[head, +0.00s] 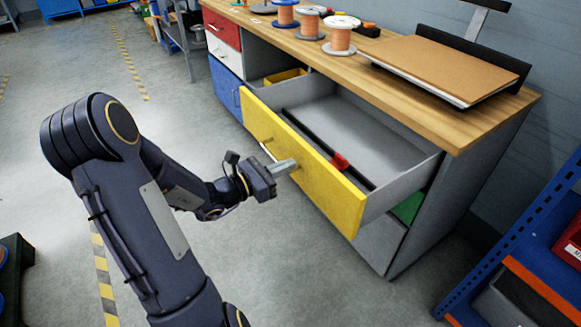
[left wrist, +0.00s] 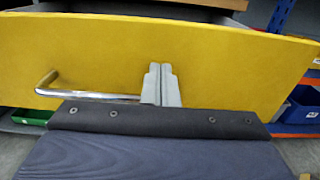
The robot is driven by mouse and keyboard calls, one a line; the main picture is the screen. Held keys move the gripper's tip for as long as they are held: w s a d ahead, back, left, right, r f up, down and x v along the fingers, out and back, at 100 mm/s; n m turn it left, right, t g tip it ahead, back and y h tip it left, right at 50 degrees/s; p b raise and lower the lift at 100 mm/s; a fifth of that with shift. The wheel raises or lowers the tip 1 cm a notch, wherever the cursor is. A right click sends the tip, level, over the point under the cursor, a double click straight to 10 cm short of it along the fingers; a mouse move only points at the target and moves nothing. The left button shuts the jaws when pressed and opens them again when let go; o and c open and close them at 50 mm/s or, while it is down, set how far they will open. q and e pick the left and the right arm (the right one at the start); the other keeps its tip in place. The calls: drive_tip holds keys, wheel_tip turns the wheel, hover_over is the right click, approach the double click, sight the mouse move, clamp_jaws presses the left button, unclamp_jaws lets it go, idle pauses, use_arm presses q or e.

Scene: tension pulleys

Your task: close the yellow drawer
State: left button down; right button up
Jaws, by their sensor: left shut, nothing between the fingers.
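The yellow drawer (head: 338,192) stands pulled far out of the workbench cabinet. Its grey interior shows, with a dark divider and a small red item (head: 340,162) inside. A silver bar handle (head: 266,150) is on its yellow front; it also shows in the left wrist view (left wrist: 90,95). My left gripper (head: 294,163) is shut and empty, its fingertips at the drawer front just beside the handle's right part. In the left wrist view the closed fingers (left wrist: 161,84) point at the yellow front (left wrist: 225,60); whether they touch it I cannot tell. My right gripper is not in view.
The wooden bench top (head: 300,50) carries several wire spools (head: 340,38) and a brown board (head: 450,68). Red, white and blue fronts (head: 226,88) sit left of the drawer. A blue rack (head: 510,240) stands at the right. The floor in front is clear.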

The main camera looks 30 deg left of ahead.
use_arm(q)
drive_tip(key=shift+x, duration=0.85)
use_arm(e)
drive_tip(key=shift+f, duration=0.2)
use_arm(q)
drive_tip(key=shift+w+d, duration=0.1)
